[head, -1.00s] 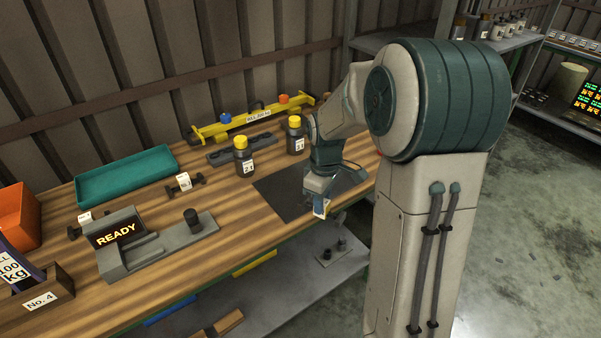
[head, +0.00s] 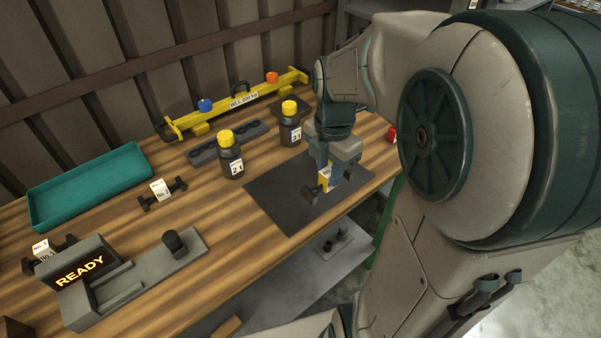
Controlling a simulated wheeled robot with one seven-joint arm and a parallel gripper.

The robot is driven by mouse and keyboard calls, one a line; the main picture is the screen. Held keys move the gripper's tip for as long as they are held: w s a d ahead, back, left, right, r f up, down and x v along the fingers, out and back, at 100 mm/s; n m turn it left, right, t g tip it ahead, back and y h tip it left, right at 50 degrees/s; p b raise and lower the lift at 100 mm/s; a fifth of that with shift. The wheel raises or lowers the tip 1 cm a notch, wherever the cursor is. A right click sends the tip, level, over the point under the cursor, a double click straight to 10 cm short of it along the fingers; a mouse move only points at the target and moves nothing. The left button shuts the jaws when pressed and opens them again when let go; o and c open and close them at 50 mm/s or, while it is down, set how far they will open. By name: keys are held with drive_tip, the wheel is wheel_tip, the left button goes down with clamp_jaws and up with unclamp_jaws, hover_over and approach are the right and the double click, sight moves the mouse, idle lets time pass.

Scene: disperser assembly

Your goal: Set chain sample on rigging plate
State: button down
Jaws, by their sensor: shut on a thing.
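My gripper (head: 332,170) points down over the dark flat plate (head: 268,200) on the workbench, which I take to be the rigging plate. It is shut on a small dark piece with a pale and yellow tag (head: 323,181), apparently the chain sample. The fingers and arm hide part of the piece. It is low over the plate's right half; I cannot tell whether it touches. Two similar dark pieces with white tags lie to the left: one on the wood (head: 161,194), one behind the READY device (head: 52,247).
Two dark bottles with yellow caps (head: 230,158) (head: 290,127) stand behind the plate. A yellow beam (head: 240,102) and a dark slotted bar (head: 228,144) lie further back. A teal tray (head: 90,185) and the grey READY device (head: 85,290) are left. The plate's left half is bare.

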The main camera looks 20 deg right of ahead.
drive_tip(key=w+a+f, duration=0.1)
drive_tip(key=w+f, duration=0.1)
drive_tip(key=w, duration=0.1)
drive_tip(key=w+a+f, duration=0.2)
drive_tip(key=w, duration=0.1)
drive_tip(key=w+a+f, duration=0.2)
drive_tip(key=w, duration=0.1)
drive_tip(key=shift+w+a+f+p, duration=0.1)
drive_tip(key=shift+p, duration=0.25)
drive_tip(key=shift+f, duration=2.05)
drive_tip(key=shift+f, duration=0.1)
drive_tip(key=shift+f, duration=0.15)
drive_tip(key=c, duration=1.2)
unclamp_jaws()
drive_tip(key=shift+o, duration=0.2)
